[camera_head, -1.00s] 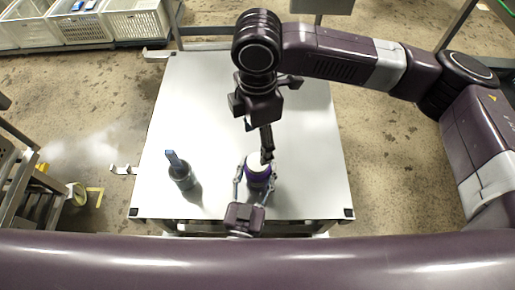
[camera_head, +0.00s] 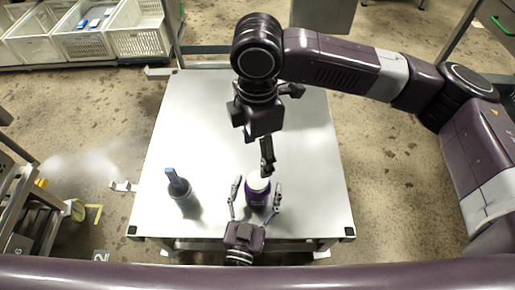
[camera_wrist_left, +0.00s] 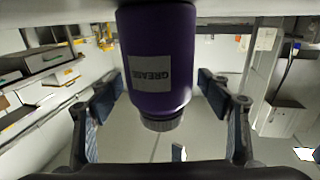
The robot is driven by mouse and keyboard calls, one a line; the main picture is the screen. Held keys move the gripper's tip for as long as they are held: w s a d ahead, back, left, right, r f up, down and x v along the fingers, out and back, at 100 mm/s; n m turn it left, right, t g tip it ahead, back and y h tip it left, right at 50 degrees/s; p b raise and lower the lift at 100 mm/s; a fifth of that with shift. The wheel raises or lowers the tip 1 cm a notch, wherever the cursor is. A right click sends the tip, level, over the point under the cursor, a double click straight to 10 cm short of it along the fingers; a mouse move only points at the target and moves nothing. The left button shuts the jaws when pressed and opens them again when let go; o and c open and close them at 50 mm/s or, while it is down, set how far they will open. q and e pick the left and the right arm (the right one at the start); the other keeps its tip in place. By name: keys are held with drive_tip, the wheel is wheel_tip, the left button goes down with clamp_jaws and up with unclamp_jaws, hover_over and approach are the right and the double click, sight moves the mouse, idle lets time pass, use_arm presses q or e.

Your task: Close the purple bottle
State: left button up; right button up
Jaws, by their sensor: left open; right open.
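The purple bottle (camera_head: 257,198) stands near the front edge of the white table, with a pale round top. In the left wrist view the purple bottle (camera_wrist_left: 158,50) shows a "GREASE" label, upside down in the picture, and a dark-looking ribbed cap (camera_wrist_left: 162,124) on its neck. I cannot tell how tight the cap is. My left gripper (camera_head: 254,192) is open, its fingers on both sides of the bottle and apart from it. My right gripper (camera_head: 267,170) is open and empty, pointing down just above the bottle top; its fingers overlap in this view.
The white table (camera_head: 305,190) has free room around the bottle. A grey container with a blue upright top (camera_head: 182,190) stands to the left. White crates (camera_head: 105,40) are at the back left, and a stepped metal frame (camera_head: 25,200) is at the far left.

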use_arm(q)
drive_tip(key=v, duration=1.2)
